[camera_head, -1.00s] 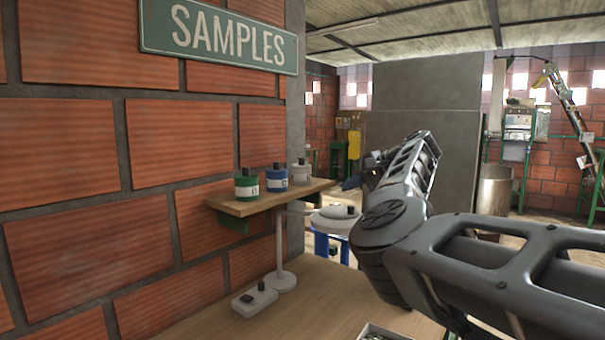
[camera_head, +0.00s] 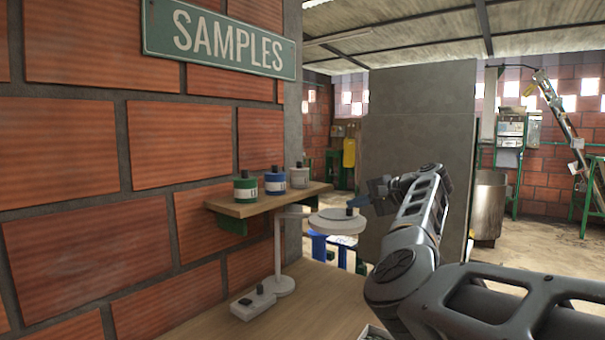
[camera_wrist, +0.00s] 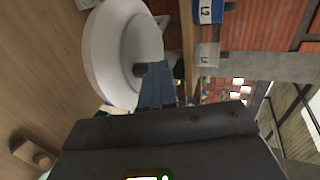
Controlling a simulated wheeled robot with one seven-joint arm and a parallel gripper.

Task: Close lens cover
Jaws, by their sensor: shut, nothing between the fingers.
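In the wrist view the fingertips (camera_wrist: 157,72) are next to the knob; contact is unclear.
A small white block with a dark knob (camera_head: 253,303) lies on the table (camera_head: 290,320).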

